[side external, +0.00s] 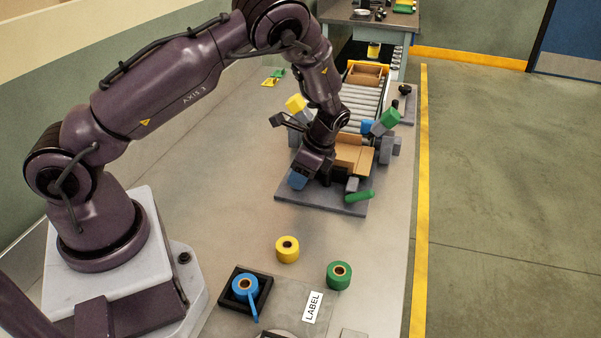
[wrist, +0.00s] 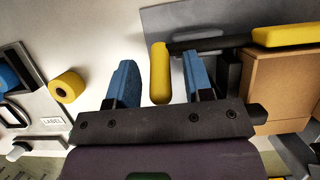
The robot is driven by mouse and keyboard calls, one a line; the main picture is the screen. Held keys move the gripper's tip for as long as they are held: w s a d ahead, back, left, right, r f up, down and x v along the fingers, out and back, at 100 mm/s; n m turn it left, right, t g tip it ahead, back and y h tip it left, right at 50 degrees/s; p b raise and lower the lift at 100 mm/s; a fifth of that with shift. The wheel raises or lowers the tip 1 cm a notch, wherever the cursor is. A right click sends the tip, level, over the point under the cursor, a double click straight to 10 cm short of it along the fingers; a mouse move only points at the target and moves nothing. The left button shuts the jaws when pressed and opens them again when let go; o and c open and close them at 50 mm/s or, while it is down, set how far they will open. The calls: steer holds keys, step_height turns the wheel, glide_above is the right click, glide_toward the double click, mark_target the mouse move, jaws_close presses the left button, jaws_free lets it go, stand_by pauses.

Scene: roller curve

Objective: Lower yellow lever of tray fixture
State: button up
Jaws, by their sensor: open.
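The yellow lever (wrist: 160,85) shows in the wrist view as a rounded yellow handle on a dark arm (wrist: 208,43) running right. My gripper (wrist: 161,66) is open, with one blue fingertip on each side of the handle. A gap shows on both sides, so neither finger visibly presses on it. In the side view my gripper (side external: 309,182) is low at the near left of the tray fixture (side external: 330,203), a grey base plate carrying a tan box (side external: 352,157). There my gripper and wrist hide the yellow handle. A green lever handle (side external: 359,196) lies at the plate's near right.
Yellow (side external: 287,249), green (side external: 339,275) and blue (side external: 245,287) tape rolls stand in front.

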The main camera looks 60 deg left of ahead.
steer(key=shift+f, duration=0.1)
jaws_close()
stand_by(0.3)
steer(key=shift+s+a+t+h, duration=0.25)
steer(key=shift+a+t+h, duration=0.1)
steer(key=shift+t+h, duration=0.35)
steer(key=shift+s+a+t+h, duration=0.2)
steer(key=shift+t+h, duration=0.3)
steer(key=shift+t, duration=0.05)
steer(key=shift+s+a+t+h, duration=0.2)
steer(key=shift+t+h, duration=0.3)
steer(key=shift+t, duration=0.05)
steer(key=shift+s+a+f+t+h, duration=0.1)
steer(key=shift+s+a+t+h, duration=0.1)
steer(key=shift+t+h, duration=0.45)
steer(key=shift+s+a+f+t+h, duration=0.1)
steer(key=shift+s+a+t+h, duration=0.1)
steer(key=shift+t+h, duration=0.4)
